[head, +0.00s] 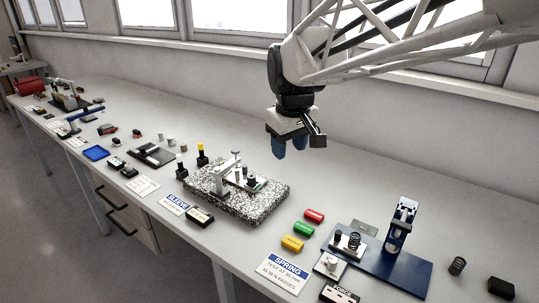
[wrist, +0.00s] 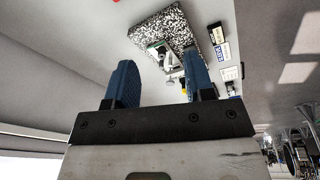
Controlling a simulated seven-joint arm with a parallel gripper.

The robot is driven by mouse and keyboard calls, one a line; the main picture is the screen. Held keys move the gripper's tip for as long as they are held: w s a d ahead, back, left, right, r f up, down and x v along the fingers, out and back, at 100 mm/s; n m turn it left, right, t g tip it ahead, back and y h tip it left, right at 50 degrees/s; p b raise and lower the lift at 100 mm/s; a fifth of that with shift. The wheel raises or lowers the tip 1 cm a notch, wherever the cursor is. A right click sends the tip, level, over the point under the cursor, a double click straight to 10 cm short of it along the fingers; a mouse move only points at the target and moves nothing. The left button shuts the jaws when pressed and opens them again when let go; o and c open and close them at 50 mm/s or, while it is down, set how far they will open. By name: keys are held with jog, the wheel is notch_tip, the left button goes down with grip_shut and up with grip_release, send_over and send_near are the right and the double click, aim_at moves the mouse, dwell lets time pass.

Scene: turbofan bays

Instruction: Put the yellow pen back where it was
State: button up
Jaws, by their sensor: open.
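My gripper (head: 289,146) hangs high above the back of the bench, near the wall, with its blue fingers apart and nothing between them. Its fingers also show in the wrist view (wrist: 158,70). No yellow thing is clearly a pen. A short yellow cylinder (head: 292,243) lies on the bench at the front, beside a green one (head: 304,228) and a red one (head: 314,215). A yellow-topped black upright piece (head: 201,152) stands left of the speckled plate (head: 260,208). In the wrist view the speckled plate (wrist: 165,20) lies beyond the fingers.
A metal stand (head: 228,172) rises from the speckled plate. A blue board (head: 400,275) carries a dark blue press (head: 402,222) and a spring. Signs and small parts line the front edge. The bench is clear along the wall.

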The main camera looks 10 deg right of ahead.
jog(key=s+d+f+m, duration=0.2)
jog(key=s+f, duration=0.2)
jog(key=s, duration=0.6)
jog(key=s+d+f+m, duration=0.2)
jog(key=s+f+m, duration=0.1)
jog(key=s, duration=0.8)
jog(key=shift+f+t, duration=0.3)
jog(key=shift+f, duration=0.4)
jog(key=shift+s, duration=0.1)
